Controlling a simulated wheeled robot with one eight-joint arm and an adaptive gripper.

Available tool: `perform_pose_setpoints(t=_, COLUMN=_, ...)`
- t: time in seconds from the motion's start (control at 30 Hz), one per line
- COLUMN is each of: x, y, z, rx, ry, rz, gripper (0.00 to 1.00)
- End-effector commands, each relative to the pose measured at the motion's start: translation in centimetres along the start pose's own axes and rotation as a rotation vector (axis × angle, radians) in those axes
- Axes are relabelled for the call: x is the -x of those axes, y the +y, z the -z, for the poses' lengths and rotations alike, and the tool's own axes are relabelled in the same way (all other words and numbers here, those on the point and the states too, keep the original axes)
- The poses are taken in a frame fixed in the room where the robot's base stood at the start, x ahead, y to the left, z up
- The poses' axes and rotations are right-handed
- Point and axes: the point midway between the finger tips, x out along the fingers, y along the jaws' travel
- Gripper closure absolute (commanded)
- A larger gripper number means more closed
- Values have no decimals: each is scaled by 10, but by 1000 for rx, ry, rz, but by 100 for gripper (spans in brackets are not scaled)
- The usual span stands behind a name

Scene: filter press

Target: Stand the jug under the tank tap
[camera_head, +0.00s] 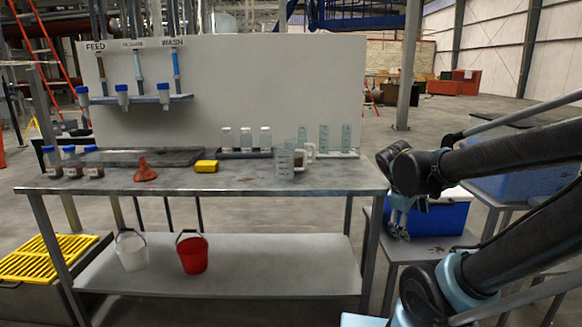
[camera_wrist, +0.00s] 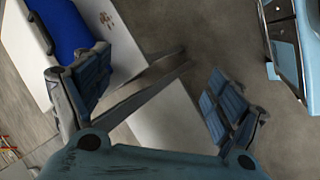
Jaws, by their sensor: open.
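A clear measuring jug (camera_head: 284,160) stands upright near the right end of the steel table (camera_head: 240,186) in the head view. My gripper (camera_head: 399,232) hangs beyond the table's right end, pointing down and well apart from the jug. In the wrist view my gripper (camera_wrist: 158,100) has its fingers spread wide with nothing between them. The jug does not show in the wrist view. A blue tank (camera_head: 445,218) with a pale top stands behind my gripper. I cannot make out a tap on it.
Racks of clear cylinders (camera_head: 340,138) are behind the jug. A white bucket (camera_head: 132,250) and a red bucket (camera_head: 193,254) sit on the lower shelf. The table's front middle is clear.

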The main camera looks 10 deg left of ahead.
Motion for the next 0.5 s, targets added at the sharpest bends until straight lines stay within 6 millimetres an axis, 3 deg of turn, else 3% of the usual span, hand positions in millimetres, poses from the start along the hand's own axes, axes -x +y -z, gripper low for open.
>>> perform_pose_setpoints(t=0.27, x=24, y=28, z=84, rx=450, ry=-25, rz=-229, gripper=13)
perform_pose_setpoints(t=0.5, x=56, y=26, z=165, rx=805, ry=-69, rz=-448, gripper=13)
